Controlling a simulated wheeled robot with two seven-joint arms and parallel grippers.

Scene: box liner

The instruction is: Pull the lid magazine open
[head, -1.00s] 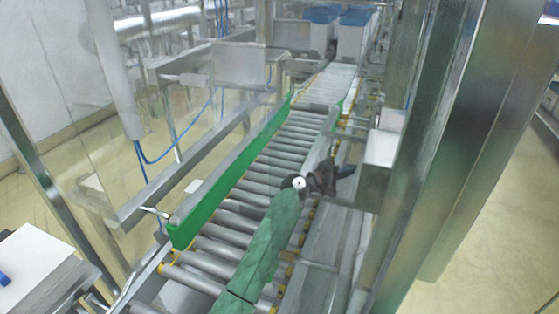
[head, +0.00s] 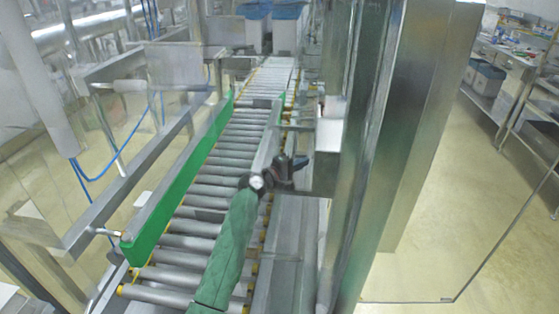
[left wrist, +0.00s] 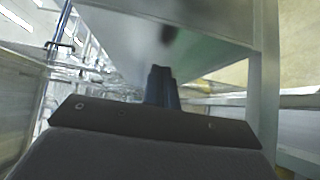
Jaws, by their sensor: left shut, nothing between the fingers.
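My left arm, in a green sleeve, reaches up over the roller conveyor from the bottom of the head view. Its dark left gripper (head: 302,163) is beside a grey metal box-shaped housing (head: 324,174) at the conveyor's right edge. I cannot tell whether they touch. I cannot make out with certainty which part is the lid magazine. In the left wrist view the two dark blue fingers (left wrist: 161,70) are together with nothing between them. A smooth metal panel (left wrist: 215,22) fills the space beyond them. My right gripper is not in view.
The roller conveyor (head: 217,188) runs away from me, with a green guide rail (head: 170,212) on its left. A wide steel post (head: 425,110) stands to the right of the housing. Grey bins (head: 289,35) stand at the far end. Floor (head: 440,225) shows clear at right.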

